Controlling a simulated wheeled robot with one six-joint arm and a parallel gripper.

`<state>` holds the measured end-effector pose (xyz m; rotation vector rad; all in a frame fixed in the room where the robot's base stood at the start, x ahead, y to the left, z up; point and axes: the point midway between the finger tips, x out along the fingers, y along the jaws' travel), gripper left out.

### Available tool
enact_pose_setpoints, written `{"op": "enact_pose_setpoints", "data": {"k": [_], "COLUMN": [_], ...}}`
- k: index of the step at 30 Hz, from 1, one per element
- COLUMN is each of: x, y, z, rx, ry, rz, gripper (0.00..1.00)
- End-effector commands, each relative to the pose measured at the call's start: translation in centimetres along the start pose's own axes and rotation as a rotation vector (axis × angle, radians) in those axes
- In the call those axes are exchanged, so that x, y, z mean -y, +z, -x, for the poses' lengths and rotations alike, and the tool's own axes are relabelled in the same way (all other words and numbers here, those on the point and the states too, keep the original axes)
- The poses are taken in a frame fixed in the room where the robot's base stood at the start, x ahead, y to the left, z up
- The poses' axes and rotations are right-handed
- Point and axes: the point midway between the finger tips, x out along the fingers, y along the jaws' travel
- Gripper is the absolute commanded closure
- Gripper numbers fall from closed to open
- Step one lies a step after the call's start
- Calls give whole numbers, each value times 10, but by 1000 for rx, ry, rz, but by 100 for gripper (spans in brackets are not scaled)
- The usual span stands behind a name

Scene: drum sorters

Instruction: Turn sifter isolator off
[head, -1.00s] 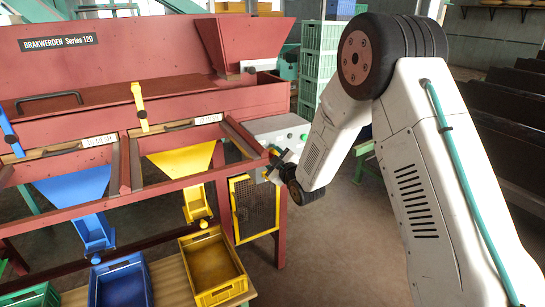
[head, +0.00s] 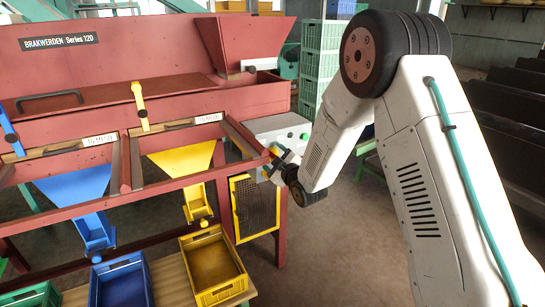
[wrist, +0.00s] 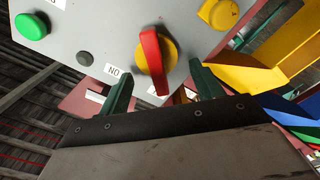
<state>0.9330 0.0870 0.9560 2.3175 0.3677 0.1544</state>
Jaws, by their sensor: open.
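The isolator is a red rotary handle on a yellow round base (wrist: 153,55), on a grey control panel (wrist: 115,25) in the wrist view. Its handle stands nearly upright in the picture. An upside-down "ON" label (wrist: 113,71) is at its lower left. My gripper (wrist: 163,89) is open, its two green fingers on either side of the handle's lower end. I cannot tell whether either finger touches it. In the head view my gripper (head: 278,166) is at the machine's right end, by the grey panel (head: 278,128); the isolator itself cannot be made out there.
A green button (wrist: 31,26), a dark grey button (wrist: 85,58) and a yellow knob (wrist: 218,12) are on the same panel. The red machine frame (head: 190,105) and a yellow-framed mesh guard (head: 256,205) are close by. Open floor (head: 330,240) is to the right.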

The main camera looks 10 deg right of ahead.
Motion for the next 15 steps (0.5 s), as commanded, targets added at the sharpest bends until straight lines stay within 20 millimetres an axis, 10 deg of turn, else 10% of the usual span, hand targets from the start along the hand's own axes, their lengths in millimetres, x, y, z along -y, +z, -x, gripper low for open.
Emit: {"op": "enact_pose_setpoints", "data": {"k": [15], "x": [0], "y": [0], "z": [68], "rx": [1], "ry": [-1], "rz": [1], "gripper": [34]}}
